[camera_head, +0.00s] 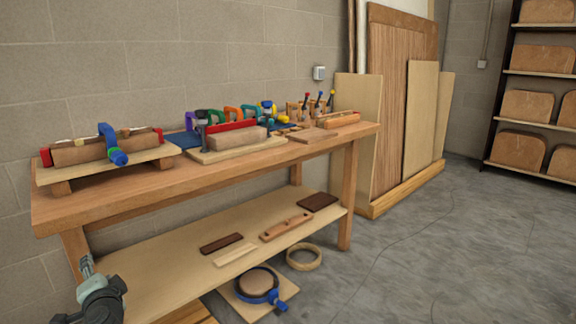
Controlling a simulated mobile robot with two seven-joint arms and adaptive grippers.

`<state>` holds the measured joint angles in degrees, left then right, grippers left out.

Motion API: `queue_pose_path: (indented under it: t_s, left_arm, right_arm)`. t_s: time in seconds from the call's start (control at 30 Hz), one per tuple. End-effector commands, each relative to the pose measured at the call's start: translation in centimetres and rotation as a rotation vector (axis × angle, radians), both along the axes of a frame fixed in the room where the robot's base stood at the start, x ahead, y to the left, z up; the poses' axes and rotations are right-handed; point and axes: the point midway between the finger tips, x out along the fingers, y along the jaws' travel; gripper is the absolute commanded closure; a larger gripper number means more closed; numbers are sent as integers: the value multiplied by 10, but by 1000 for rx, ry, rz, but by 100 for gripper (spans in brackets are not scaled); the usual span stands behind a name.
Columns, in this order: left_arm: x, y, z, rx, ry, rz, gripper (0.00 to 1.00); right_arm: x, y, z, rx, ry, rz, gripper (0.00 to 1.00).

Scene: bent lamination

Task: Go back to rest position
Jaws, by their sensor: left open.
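My left gripper (88,268) shows at the lower left corner, in front of the wooden workbench's (210,178) near left leg. It is open, and I see nothing between its fingers. It is below the level of the bench top and apart from the things on it. My right gripper is not in view. On the bench top, a bent wood piece (92,150) with red ends and a blue clamp (113,145) lies on a raised board at the left. A second wood block (232,139) with a red strip sits on a board in the middle.
Several coloured clamps (232,114) stand at the back of the bench. The lower shelf (165,270) sticks out near my left gripper and holds small wood strips. A blue clamp on a board (260,288) lies below. Wood panels (405,110) lean at the right. The floor (430,245) at right is clear.

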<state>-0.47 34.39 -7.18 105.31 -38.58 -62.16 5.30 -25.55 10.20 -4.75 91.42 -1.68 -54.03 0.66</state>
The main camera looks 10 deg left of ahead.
Motion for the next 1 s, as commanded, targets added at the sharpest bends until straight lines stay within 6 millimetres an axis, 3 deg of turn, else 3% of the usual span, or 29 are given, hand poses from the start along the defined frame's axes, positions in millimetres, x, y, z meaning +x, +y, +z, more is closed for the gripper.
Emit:
queue_pose_path:
  t_s: [0.03,0.2,0.3,0.4,0.7,1.0]
  left_arm:
    - [-15,3,-41,-45,77,-3,47]
    - [-74,5,-158,-207,294,0,47]
    - [-116,4,-215,-298,403,14,47]
    - [-157,3,-258,-378,488,31,47]
    - [-269,-5,-343,-567,676,104,47]
    - [-286,-142,-391,-838,649,127,47]
  right_arm:
    - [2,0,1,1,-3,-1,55]
    - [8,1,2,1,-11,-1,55]
    - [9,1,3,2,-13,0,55]
    - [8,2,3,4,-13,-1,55]
    - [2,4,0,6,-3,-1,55]
    - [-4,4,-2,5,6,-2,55]
